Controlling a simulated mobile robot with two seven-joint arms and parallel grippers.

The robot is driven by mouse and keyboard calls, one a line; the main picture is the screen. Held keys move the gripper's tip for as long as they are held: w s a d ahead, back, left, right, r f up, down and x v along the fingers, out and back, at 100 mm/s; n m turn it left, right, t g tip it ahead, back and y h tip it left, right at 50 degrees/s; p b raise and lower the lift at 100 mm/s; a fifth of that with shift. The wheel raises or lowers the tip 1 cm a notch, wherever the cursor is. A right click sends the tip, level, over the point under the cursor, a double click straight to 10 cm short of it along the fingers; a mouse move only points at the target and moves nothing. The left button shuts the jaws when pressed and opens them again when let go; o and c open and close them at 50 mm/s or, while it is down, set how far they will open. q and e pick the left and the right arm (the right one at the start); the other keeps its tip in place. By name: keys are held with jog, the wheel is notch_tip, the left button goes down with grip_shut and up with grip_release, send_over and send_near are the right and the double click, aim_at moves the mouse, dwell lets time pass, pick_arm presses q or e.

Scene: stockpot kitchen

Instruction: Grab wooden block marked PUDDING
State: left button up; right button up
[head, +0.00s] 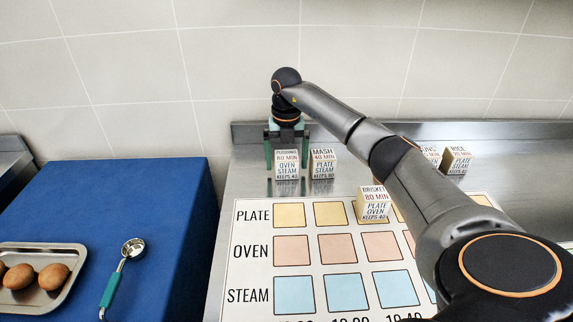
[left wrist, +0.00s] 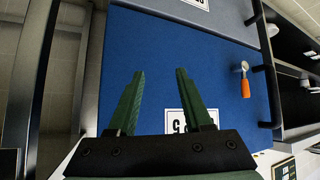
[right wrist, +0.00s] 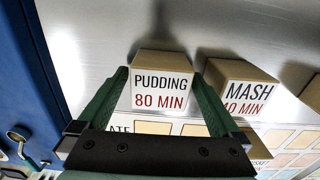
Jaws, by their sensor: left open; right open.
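The wooden block marked PUDDING (head: 287,168) stands on the metal counter at the back left, behind the printed chart. My right gripper (head: 287,152) is open, with its fingers on either side of that block. In the right wrist view the PUDDING block (right wrist: 161,84) shows between the two green fingers (right wrist: 160,88), its "80 MIN" face toward the camera. I cannot tell whether the fingers touch it. My left gripper (left wrist: 158,92) is open and empty in the left wrist view, facing a blue surface. It is not in the head view.
The MASH block (head: 322,168) stands just right of the PUDDING block; it also shows in the right wrist view (right wrist: 238,88). The BRISKET block (head: 374,205) stands on the chart (head: 255,250). The RICE block (head: 456,160) is farther right. A tray (head: 66,283) and scoop (head: 122,265) lie left.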

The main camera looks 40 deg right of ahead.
jog(key=shift+f, duration=0.5)
jog(key=c, duration=1.3)
jog(key=shift+c, duration=0.4)
jog(key=shift+r, duration=0.15)
